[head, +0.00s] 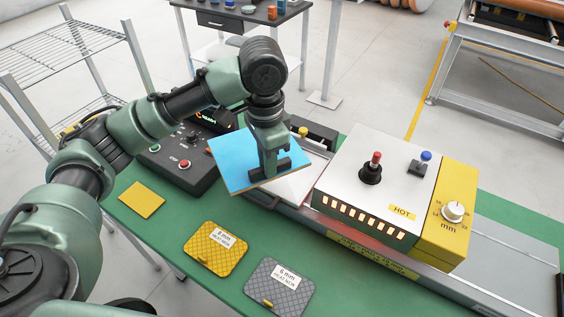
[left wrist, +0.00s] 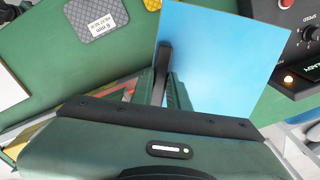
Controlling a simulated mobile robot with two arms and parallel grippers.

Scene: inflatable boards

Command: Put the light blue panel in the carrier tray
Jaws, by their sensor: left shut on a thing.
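The light blue panel (head: 230,158) is a flat square held by my left gripper (head: 270,168), which is shut on it near its right side. In the left wrist view the panel (left wrist: 225,60) fills the upper middle, with a dark finger against it. A pale flat tray (head: 297,188), which looks like the carrier tray, lies on the rail below and right of the panel. The panel and gripper hide much of it. Panel and tray overlap in the picture; I cannot tell the gap between them. My right gripper is not in view.
A white and yellow machine marked HOT (head: 375,185) stands right of the tray. A control box with a red button (head: 185,165) is at left. A yellow square (head: 142,199), a yellow pad (head: 215,248) and a grey pad (head: 279,287) lie on the green table.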

